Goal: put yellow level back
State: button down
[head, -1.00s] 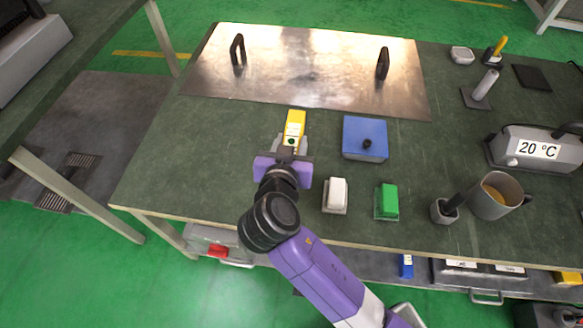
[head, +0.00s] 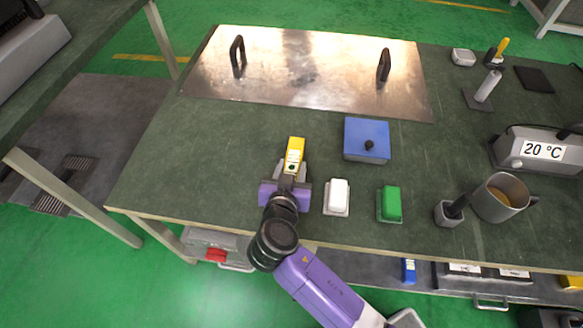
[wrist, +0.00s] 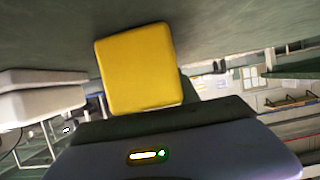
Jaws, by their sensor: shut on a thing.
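The yellow level (head: 295,148) is a small yellow block with a pale label and a dark green spot. My gripper (head: 289,174) is shut on its near end, left of the white block (head: 337,196) and the green block (head: 390,203). In the wrist view the yellow level (wrist: 138,70) shows as a yellow face just beyond my purple gripper body (wrist: 170,150); the fingers are hard to make out there. I cannot tell whether the level touches the table. The white block (wrist: 40,97) stands to its left in the wrist view.
A blue box (head: 366,138) with a black knob stands right of the level. A metal plate (head: 310,68) with two black handles lies at the back. A metal mug (head: 499,198) and a 20 °C device (head: 540,150) stand right. The table's left part (head: 190,165) is clear.

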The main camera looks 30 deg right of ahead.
jog(key=c, duration=0.9)
grip_release()
jog(key=shift+r, duration=0.15)
jog(key=p+v, duration=0.1)
jog(key=v, duration=1.1)
